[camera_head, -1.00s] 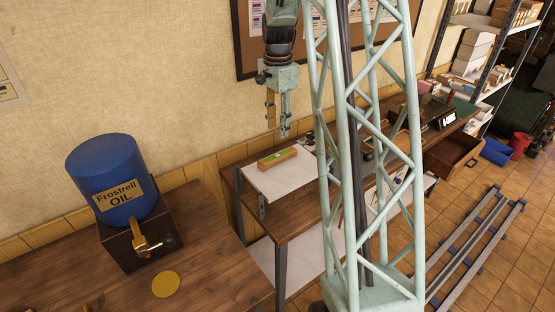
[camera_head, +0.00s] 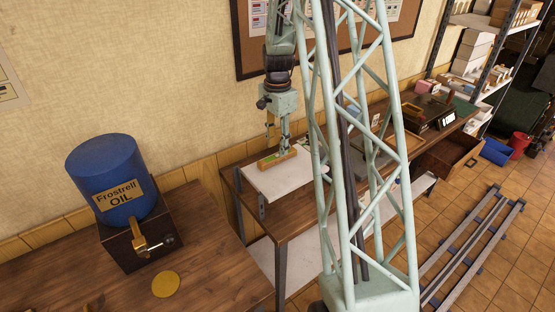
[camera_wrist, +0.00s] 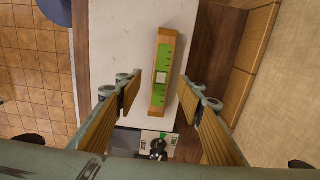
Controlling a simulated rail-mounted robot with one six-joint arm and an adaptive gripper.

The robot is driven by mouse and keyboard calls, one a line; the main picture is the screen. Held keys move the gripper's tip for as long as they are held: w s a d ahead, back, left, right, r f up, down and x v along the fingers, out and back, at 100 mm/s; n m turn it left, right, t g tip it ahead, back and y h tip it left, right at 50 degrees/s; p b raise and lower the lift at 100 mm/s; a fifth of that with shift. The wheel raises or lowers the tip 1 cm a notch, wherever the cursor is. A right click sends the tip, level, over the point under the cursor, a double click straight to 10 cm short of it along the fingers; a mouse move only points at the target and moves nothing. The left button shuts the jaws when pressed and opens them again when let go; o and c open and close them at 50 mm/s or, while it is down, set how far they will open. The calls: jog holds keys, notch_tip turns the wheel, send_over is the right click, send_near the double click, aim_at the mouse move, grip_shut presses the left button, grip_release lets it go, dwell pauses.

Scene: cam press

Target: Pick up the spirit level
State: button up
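The spirit level (camera_head: 277,157) is a short wooden bar with a green face, lying on a white board (camera_head: 262,182) on the workbench. In the wrist view the spirit level (camera_wrist: 162,72) runs lengthwise, with a pale window at its middle. My gripper (camera_head: 277,145) is above it, pointing down. In the wrist view my gripper (camera_wrist: 157,92) is open, its wood-lined fingers apart on the left and right of the level's line. Nothing is between the pads that I can see as touched; the exact height above the level cannot be told.
A wall runs close behind the bench. A dark panel with a dial (camera_wrist: 153,143) lies near the level. Floor rails (camera_head: 475,245) are at right.

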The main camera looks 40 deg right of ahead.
aim_at(277, 156)
jog(key=shift+f, duration=0.1)
dwell(0.3)
jog(key=shift+w+d+f, duration=0.1)
jog(key=shift+f, duration=2.5)
jog(key=c, duration=1.1)
jog(key=shift+o, duration=0.2)
jog(key=shift+r, duration=0.2)
jog(key=shift+r, duration=1.65)
jog(key=s+a, duration=0.3)
jog(key=s, duration=0.4)
jog(key=s+a+r+b, duration=0.1)
jog(key=s+a, duration=0.2)
jog(key=s, duration=0.4)
jog(key=shift+s+r, duration=0.2)
jog(key=shift+s, duration=0.15)
